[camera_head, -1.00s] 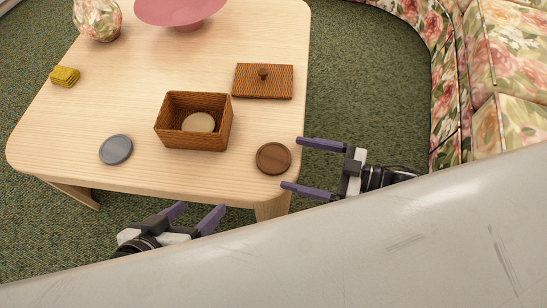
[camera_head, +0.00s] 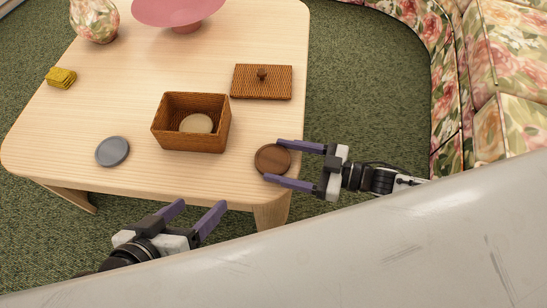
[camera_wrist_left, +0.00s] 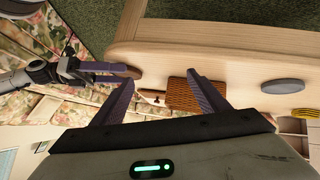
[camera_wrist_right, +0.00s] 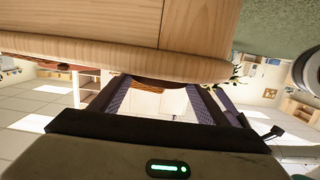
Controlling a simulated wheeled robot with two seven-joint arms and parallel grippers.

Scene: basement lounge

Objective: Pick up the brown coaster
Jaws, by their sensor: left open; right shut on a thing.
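The round brown coaster (camera_head: 270,159) lies at the near right corner of the wooden table (camera_head: 185,180) in the head view. My right gripper (camera_head: 271,159) has its two purple fingers on either side of the coaster and is shut on it at the table edge. In the right wrist view the coaster (camera_wrist_right: 158,83) shows as a dark strip between the fingers, partly hidden by the table edge. My left gripper (camera_head: 202,211) is open and empty, in front of the table's near edge.
A wicker box (camera_head: 191,137) with a beige coaster (camera_head: 197,124) inside stands left of the brown coaster. Its wicker lid (camera_head: 262,88) lies behind. A grey coaster (camera_head: 112,151), a yellow stack (camera_head: 61,78), a pink bowl (camera_head: 178,10) and a floral vase (camera_head: 95,20) are also on the table.

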